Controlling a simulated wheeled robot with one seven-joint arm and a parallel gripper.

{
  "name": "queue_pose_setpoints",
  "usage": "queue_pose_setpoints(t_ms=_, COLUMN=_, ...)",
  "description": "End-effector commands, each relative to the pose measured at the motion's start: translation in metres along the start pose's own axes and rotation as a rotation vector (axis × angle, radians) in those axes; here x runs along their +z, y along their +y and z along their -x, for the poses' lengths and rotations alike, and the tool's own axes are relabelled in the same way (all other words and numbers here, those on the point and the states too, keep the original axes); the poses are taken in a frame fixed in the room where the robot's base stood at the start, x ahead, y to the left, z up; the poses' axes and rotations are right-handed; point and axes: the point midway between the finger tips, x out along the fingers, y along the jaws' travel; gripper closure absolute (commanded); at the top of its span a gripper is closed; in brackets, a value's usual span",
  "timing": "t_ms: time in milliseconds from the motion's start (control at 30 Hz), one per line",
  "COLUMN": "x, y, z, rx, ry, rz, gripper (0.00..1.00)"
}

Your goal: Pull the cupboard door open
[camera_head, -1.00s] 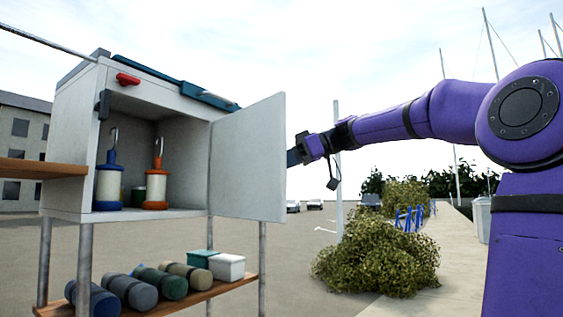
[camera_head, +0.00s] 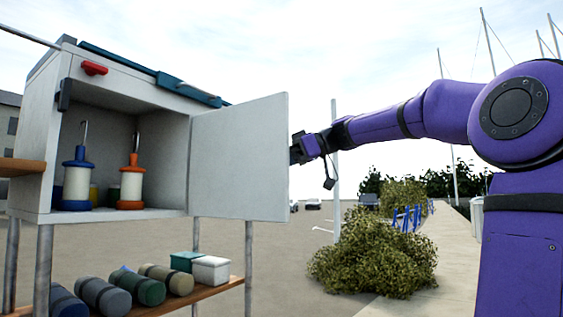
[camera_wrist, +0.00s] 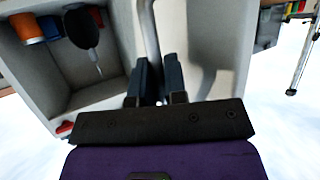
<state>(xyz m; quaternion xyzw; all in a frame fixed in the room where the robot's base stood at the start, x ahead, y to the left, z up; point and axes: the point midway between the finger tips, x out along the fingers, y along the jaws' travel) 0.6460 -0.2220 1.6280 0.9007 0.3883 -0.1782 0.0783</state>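The cupboard (camera_head: 43,130) is a pale grey box on the left of the head view, with its front open. Its pale door (camera_head: 240,160) stands wide open to the right, inner face towards me. My gripper (camera_head: 295,153) is at the door's free right edge, its fingertips partly hidden there. In the wrist view the two dark fingers (camera_wrist: 159,85) lie close on either side of a narrow grey bar, the door handle (camera_wrist: 150,32), beside the pale door panel. The handle is hidden in the head view.
A blue spool (camera_head: 77,185) and an orange spool (camera_head: 131,183) stand inside the cupboard. Rolls and boxes lie on the shelf (camera_head: 205,296) below. A bush (camera_head: 372,255) stands right of the door. Open pavement lies between.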

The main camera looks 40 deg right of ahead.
Motion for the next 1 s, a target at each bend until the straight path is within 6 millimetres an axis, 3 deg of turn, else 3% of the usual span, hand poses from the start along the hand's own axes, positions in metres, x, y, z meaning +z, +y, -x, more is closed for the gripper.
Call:
queue_pose_setpoints(t_ms=33, x=0.001, y=0.000, z=0.000, rx=-0.001, ry=-0.002, rz=-0.003, gripper=0.80)
queue_pose_setpoints(t_ms=100, x=0.001, y=0.000, z=0.000, rx=-0.001, ry=-0.002, rz=-0.002, gripper=0.64)
queue_pose_setpoints(t_ms=567, x=0.000, y=0.000, z=0.004, rx=0.000, ry=0.000, rz=0.000, gripper=0.63)
queue_pose_setpoints(t_ms=667, x=0.000, y=0.001, z=0.014, rx=0.001, ry=0.000, rz=-0.001, gripper=0.63)
queue_pose_setpoints(t_ms=1000, x=0.000, y=0.001, z=0.075, rx=0.001, ry=0.001, rz=0.000, gripper=0.63)
